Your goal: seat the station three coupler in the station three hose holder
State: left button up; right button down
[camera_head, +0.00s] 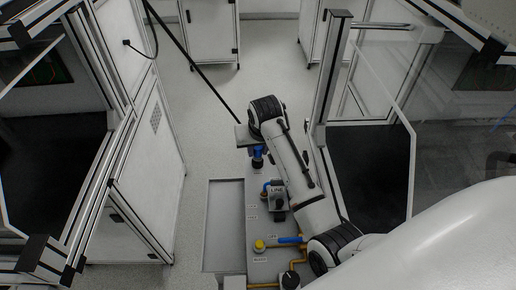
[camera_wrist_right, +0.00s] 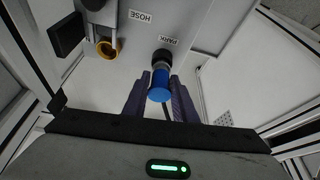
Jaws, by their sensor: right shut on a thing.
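A blue coupler with a black collar (camera_wrist_right: 161,80) stands at the spot marked PARK in the right wrist view. Its blue body also shows in the head view (camera_head: 258,156), at the far end of the grey panel. My right gripper (camera_wrist_right: 160,84) has one dark finger on each side of it and is shut on it. The black collar still meets the panel at PARK; whether it is free of it I cannot tell. A brass ring (camera_wrist_right: 107,47) under the HOSE label, likely the hose holder, sits to the left in the wrist view, apart from the coupler. My left gripper is out of view.
The grey panel (camera_head: 232,225) carries a LINE gauge box (camera_head: 278,198), a yellow knob (camera_head: 259,246), a blue lever (camera_head: 290,240) and a black knob (camera_head: 290,279). Framed cabinets (camera_head: 138,205) stand on both sides. A dark block (camera_wrist_right: 68,36) is beside the brass ring.

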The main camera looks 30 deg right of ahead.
jog(key=shift+f, duration=0.4)
jog(key=c, duration=1.4)
grip_release()
jog(key=shift+o, duration=0.2)
jog(key=v, duration=1)
jog(key=shift+r, duration=0.15)
jog(key=x, duration=1)
jog(key=shift+r, duration=0.15)
